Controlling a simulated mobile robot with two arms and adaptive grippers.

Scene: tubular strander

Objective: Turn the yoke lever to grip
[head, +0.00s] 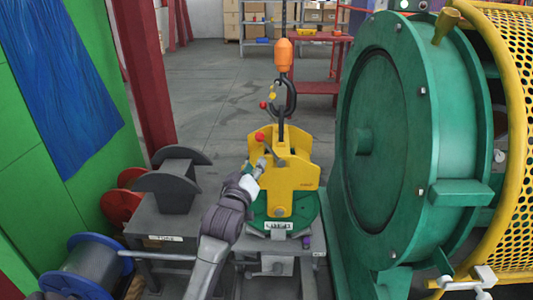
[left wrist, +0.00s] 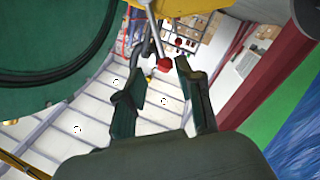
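The yellow yoke (head: 292,177) stands on a round green part over a grey stand in the head view. Its lever, a thin rod with a red ball knob (head: 260,137), points up and left from the yoke. My left gripper (head: 262,161) is just below the knob, beside the yoke's left side. In the left wrist view my left gripper (left wrist: 160,74) is open, its two dark fingers spread. The red knob (left wrist: 163,65) shows between and beyond the fingertips, with the rod above it. Whether a finger touches it cannot be told.
An orange hoist hook (head: 283,55) hangs above the yoke, its black hook at the yoke's top. A second, smaller red ball (head: 263,105) is near that hook. The large green drum (head: 380,140) stands close on the right.

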